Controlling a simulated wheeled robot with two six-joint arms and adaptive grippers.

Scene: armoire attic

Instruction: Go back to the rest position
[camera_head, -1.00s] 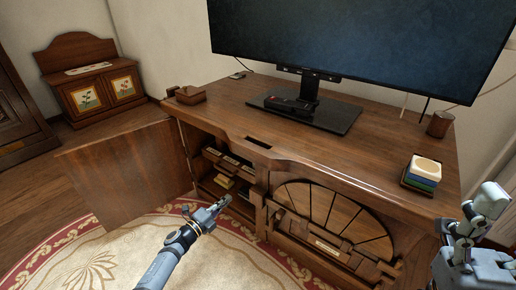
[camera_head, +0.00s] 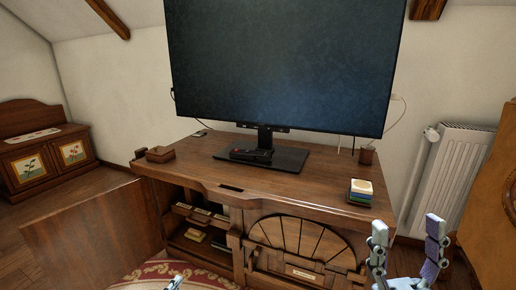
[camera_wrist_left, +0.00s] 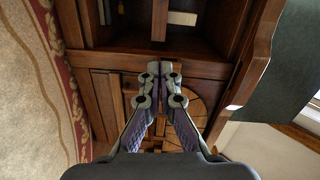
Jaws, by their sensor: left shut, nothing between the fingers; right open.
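My left gripper (camera_head: 174,283) shows only its tip at the bottom edge of the head view, in front of the wooden cabinet (camera_head: 285,205). In the left wrist view the left gripper (camera_wrist_left: 160,75) has its fingers together with nothing between them, in front of the cabinet's wooden front (camera_wrist_left: 205,65). My right gripper (camera_head: 410,235) is at the lower right of the head view, fingers pointing up and spread apart, empty. It is beside the cabinet's right end in the picture. Most of both arms is out of view.
The cabinet's left door (camera_head: 95,232) stands open, with shelves holding small items inside. A radiator (camera_head: 455,175) and wooden furniture (camera_head: 490,220) are at the right.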

